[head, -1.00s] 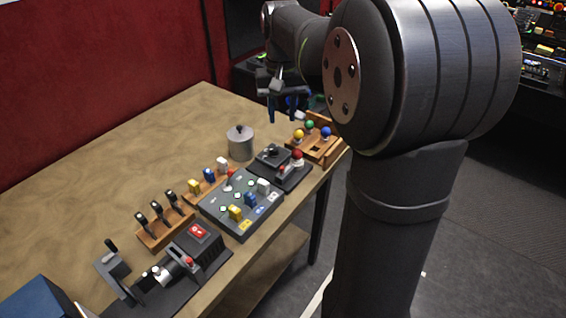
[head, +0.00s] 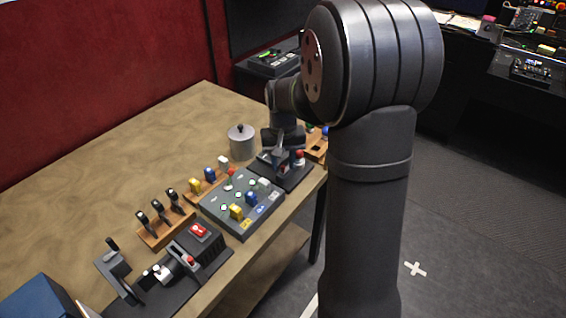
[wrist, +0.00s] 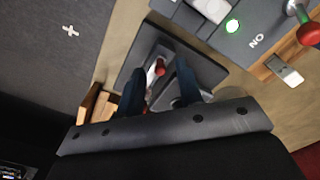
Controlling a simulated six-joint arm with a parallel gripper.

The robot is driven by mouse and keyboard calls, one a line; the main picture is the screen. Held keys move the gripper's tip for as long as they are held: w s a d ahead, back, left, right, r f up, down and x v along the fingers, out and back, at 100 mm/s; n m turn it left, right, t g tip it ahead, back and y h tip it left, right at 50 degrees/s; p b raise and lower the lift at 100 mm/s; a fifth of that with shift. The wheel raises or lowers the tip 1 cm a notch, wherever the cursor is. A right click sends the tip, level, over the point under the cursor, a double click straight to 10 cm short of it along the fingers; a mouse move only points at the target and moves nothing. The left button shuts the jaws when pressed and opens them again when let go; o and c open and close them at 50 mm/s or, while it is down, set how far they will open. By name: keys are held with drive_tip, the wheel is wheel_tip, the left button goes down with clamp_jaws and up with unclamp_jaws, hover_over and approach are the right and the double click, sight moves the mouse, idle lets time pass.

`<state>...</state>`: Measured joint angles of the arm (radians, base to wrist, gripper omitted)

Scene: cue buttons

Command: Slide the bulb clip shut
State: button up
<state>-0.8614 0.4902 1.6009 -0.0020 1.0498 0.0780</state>
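The black fixture (head: 294,183), which I take to carry the bulb clip, sits at the table's right edge. It has a red knob or bulb (head: 300,154) on its right part. In the wrist view the red-tipped piece (wrist: 160,69) with a pale stem lies between my fingers. My gripper (head: 281,160) is low over the fixture and hides most of its middle. In the wrist view my gripper (wrist: 160,88) has its two dark blue fingers apart, with a gap around the red-tipped piece. I cannot tell whether either finger touches it.
A grey button panel (head: 240,205) stands just left of the fixture. A wooden tray (head: 317,150) with coloured balls is behind, partly hidden by my arm. A lidded metal pot (head: 241,142) stands at the back. The table's far left (head: 130,160) is clear.

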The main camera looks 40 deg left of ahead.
sight(287, 168)
drive_tip(key=shift+f, duration=0.35)
clamp_jaws()
drive_tip(key=shift+w, duration=1.05)
unclamp_jaws()
wheel_tip(287, 168, up, 17)
drive_tip(key=shift+r, duration=0.2)
